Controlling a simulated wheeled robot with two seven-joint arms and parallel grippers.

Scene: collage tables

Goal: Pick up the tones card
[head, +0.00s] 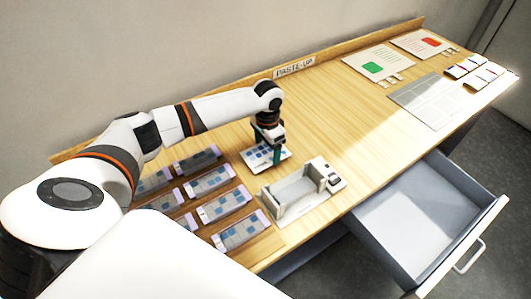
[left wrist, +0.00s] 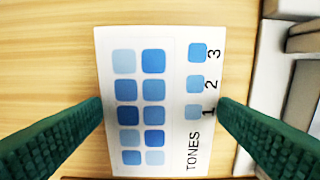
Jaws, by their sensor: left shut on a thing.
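The tones card (head: 254,156) is a white card with light and darker blue squares, by the front middle of the wooden table. In the left wrist view the tones card (left wrist: 174,75) shows the word TONES and the numbers 1, 2 and 3. My left gripper (head: 273,157) points down over it. The green fingers of the left gripper (left wrist: 160,107) are shut on the card, one at each of two opposite edges. I cannot tell whether the card is touching the table or slightly above it. My right gripper is not in view.
A grey-white holder (head: 296,190) stands just right of the card. Several blue-patterned cards in holders (head: 225,205) lie to the left. An open drawer (head: 470,200) juts out at the right front. Sheets with green (head: 380,63) and red patches (head: 421,45) lie far right.

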